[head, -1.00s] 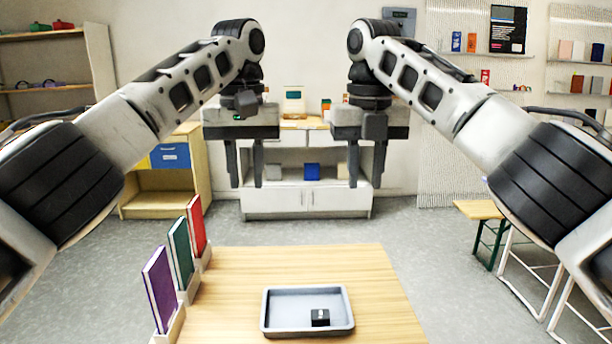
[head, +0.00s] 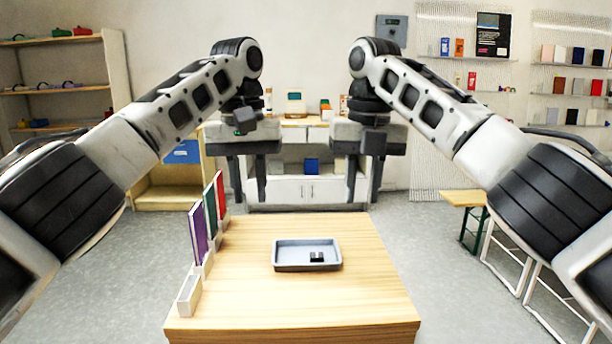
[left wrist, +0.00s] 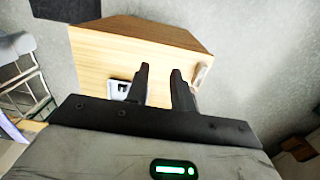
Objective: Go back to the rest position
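My left gripper (head: 248,190) hangs in the air with its fingers pointing down, apart and empty. In the left wrist view its two fingers (left wrist: 160,72) show a gap with nothing between them. My right gripper (head: 363,190) hangs level with it, fingers apart and empty. Both arms are raised in a mirrored pose, clear of the wooden table (head: 300,300).
A grey tray (head: 285,267) with a small black object (head: 317,257) stands on the table. Purple (head: 198,233), green (head: 211,212) and red (head: 220,192) panels stand upright in holders at its left edge. A white cabinet (head: 300,190) is behind.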

